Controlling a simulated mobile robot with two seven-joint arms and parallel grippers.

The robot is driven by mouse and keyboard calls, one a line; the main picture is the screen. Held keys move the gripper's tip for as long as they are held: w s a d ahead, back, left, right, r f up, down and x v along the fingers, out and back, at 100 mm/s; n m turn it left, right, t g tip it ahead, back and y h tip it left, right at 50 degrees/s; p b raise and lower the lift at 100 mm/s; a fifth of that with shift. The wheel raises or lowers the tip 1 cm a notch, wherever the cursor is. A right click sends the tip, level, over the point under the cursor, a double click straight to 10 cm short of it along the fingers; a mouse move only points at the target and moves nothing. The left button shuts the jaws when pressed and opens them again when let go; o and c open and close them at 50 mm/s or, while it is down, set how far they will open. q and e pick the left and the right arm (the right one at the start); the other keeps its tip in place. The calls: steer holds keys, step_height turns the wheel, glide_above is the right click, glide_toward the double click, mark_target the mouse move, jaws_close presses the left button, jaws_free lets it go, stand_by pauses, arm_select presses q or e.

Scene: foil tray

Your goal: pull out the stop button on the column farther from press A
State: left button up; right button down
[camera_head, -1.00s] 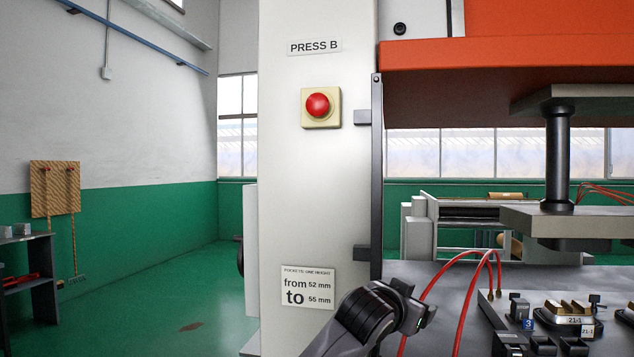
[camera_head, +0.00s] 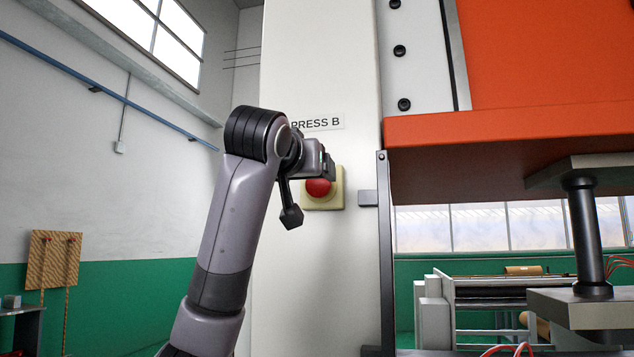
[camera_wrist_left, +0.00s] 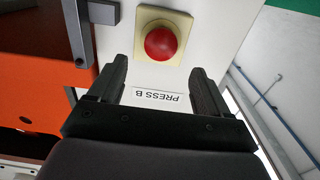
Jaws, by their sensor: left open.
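A red stop button (camera_head: 318,188) on a pale yellow housing (camera_head: 337,200) sits on the white column (camera_head: 320,270), below the label "PRESS B" (camera_head: 325,123). My left gripper (camera_head: 309,191) is raised in front of the column and covers the upper left part of the button. In the left wrist view the gripper (camera_wrist_left: 157,70) is open and empty. There the whole red button (camera_wrist_left: 161,43) shows beyond the fingertips, roughly between their lines. I cannot tell the remaining distance in depth. My right gripper is out of view.
The orange press body (camera_head: 560,60) stands right of the column, with a black post (camera_head: 582,235) under it. A dark vertical bar (camera_head: 386,260) and a small grey block (camera_head: 368,198) stand beside the button's right side. Open floor space lies left of the column.

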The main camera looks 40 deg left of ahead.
mark_target(317, 181)
arm_select(q)
steer(key=p+x, duration=0.2)
steer(key=x, duration=0.5)
steer(key=shift+p, duration=0.3)
